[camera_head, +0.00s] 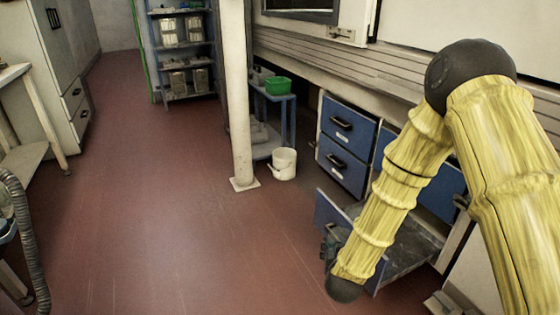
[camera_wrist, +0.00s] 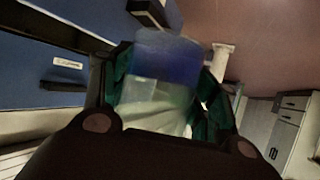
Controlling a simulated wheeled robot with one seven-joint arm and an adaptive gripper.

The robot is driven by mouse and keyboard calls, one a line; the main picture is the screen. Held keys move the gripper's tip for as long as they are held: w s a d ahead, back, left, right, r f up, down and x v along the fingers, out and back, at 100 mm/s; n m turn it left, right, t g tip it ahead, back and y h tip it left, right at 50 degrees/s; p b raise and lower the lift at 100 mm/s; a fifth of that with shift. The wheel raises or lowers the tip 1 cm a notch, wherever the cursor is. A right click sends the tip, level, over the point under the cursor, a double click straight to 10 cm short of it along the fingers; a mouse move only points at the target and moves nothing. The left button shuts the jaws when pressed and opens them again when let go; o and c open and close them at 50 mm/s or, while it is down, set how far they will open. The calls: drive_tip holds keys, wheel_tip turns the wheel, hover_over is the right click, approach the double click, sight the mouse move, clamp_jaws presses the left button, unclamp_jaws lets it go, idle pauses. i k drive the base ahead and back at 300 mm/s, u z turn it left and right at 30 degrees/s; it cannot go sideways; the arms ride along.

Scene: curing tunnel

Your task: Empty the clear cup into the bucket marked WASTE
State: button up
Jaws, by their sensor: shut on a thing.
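A clear cup (camera_wrist: 158,85) is between the dark fingers of my gripper (camera_wrist: 160,75) in the wrist view. My gripper is shut on it. The blue of a drawer front shows through its upper part; its lower part looks pale, and I cannot tell what it holds. In the head view my gripper (camera_head: 331,245) is mostly hidden behind my yellow-sleeved arm, beside an open drawer, and the cup cannot be made out. A small white bucket (camera_head: 284,165) stands on the floor farther back, well apart from my gripper. No marking on it can be read.
The open drawer (camera_head: 335,208) juts out below blue drawers (camera_head: 344,170). A white post (camera_head: 239,95) stands left of the bucket. A blue stand (camera_head: 290,115) with a green bin (camera_head: 278,86) is behind it. The red floor (camera_head: 160,200) at left is clear.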

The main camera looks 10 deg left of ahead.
sight(284, 164)
drive_tip(key=u, duration=0.4)
drive_tip(key=i, duration=0.4)
drive_tip(key=u, duration=1.25)
drive_tip(key=i, duration=1.5)
drive_tip(key=z, duration=0.75)
drive_tip(key=i, duration=0.5)
drive_tip(key=z, duration=0.5)
drive_tip(key=i, duration=1.05)
